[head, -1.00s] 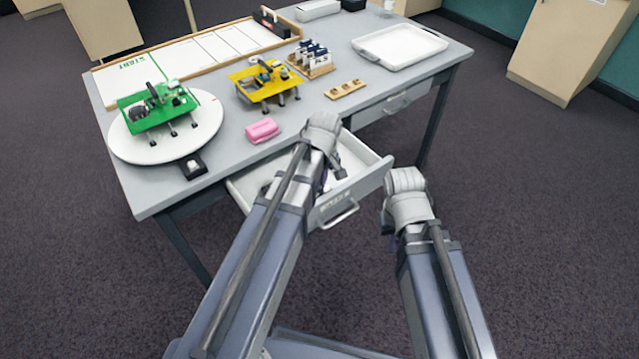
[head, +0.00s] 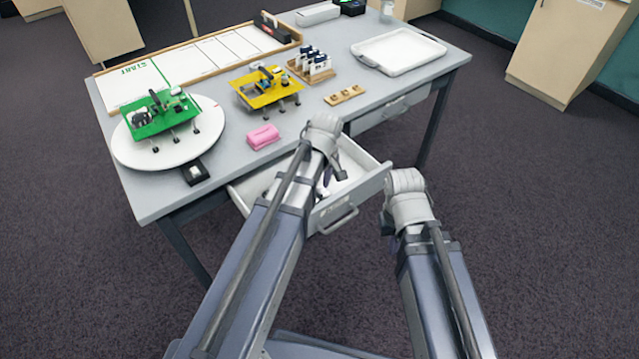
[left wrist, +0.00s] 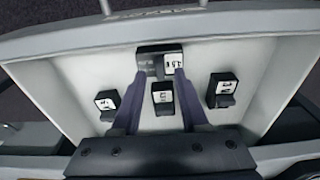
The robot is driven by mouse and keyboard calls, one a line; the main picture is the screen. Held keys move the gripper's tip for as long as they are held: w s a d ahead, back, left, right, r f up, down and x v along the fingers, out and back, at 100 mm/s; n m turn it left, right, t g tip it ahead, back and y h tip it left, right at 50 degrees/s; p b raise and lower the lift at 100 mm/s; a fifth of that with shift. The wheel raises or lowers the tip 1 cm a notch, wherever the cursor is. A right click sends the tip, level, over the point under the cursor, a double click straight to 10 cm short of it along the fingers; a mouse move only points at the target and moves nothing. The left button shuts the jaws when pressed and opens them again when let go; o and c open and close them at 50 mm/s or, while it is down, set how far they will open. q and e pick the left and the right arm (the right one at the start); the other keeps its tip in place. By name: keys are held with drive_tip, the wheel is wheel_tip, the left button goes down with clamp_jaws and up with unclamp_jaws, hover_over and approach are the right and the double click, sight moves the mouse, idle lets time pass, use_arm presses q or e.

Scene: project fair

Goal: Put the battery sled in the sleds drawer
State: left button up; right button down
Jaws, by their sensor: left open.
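The open drawer (head: 376,182) sticks out from the table's front, and its label is too blurred to read. In the left wrist view the drawer floor (left wrist: 205,60) holds several black sleds with white labels. One sits at the far wall (left wrist: 160,62), one in the middle (left wrist: 162,98), one at left (left wrist: 107,103) and one at right (left wrist: 222,90). My left gripper (left wrist: 160,72) is open over the drawer, its fingers either side of the middle sled. Its tips overlap the far one in the picture; contact is unclear. My right gripper is hidden behind its wrist in the head view.
The table holds a turntable (head: 140,160) with a green rover (head: 160,113), a yellow rover (head: 266,88), a pink block (head: 263,137), a card rack (head: 312,66), a wooden strip (head: 344,95) and a white tray (head: 400,48). A second drawer (head: 395,108) is shut.

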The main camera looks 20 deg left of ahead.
sight(322, 194)
use_arm(q)
wheel_tip(322, 194, up, 10)
drive_tip(key=p, duration=0.9)
drive_tip(key=s+d+m+g, duration=0.1)
drive_tip(key=s+d+m, duration=0.9)
drive_tip(key=s+m, duration=0.4)
drive_tip(key=shift+d, duration=0.15)
use_arm(e)
wheel_tip(322, 194, up, 10)
